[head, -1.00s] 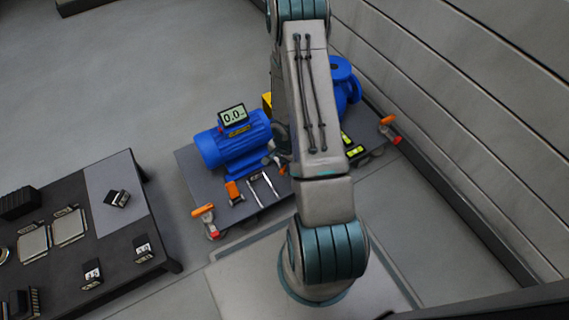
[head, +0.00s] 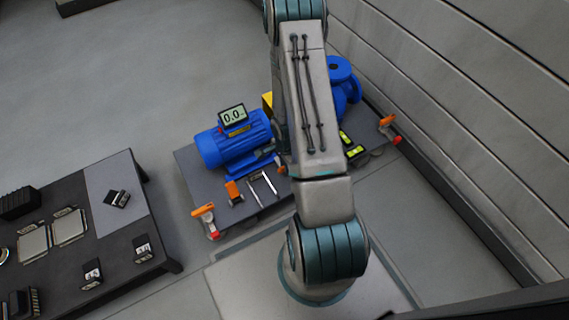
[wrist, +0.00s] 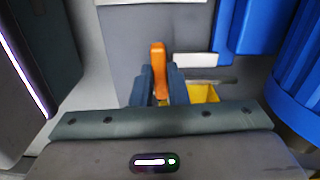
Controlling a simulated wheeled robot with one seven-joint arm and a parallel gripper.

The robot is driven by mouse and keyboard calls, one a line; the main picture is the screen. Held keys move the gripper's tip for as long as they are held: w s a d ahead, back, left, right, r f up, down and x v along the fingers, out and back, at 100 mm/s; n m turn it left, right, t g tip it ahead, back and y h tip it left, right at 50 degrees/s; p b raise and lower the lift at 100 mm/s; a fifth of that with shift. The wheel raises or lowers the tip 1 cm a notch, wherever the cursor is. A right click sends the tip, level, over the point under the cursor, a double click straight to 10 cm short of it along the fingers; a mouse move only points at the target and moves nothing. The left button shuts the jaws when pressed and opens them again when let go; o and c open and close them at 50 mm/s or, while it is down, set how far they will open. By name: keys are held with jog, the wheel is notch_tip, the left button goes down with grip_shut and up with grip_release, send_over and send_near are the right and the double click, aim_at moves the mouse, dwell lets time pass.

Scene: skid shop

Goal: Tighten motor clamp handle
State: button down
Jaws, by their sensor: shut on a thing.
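The blue motor (head: 234,146) sits on the dark skid plate (head: 195,172), with a small screen (head: 232,116) above it reading 0.0. In the wrist view, my gripper (wrist: 160,78) is shut on an orange handle (wrist: 158,53), whose upper end sticks out past the fingertips. Blue machine parts (wrist: 225,28) show to the right of it. In the head view my arm hides the gripper and the held handle. Other orange handles show at the plate's front left corner (head: 203,210), in front of the motor (head: 232,190) and at the right corner (head: 387,121).
A blue pump (head: 342,86) stands behind my arm. Two pale bars (head: 262,182) lie in front of the motor. A yellow part (wrist: 201,94) is close beside my fingers. A dark table (head: 60,205) with small parts stands at the left. A ribbed wall (head: 450,80) closes the right side.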

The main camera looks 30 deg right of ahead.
jog(key=c, duration=1.2)
grip_release()
jog(key=shift+c, duration=0.2)
notch_tip(320, 180, up, 7)
jog(key=p, duration=0.5)
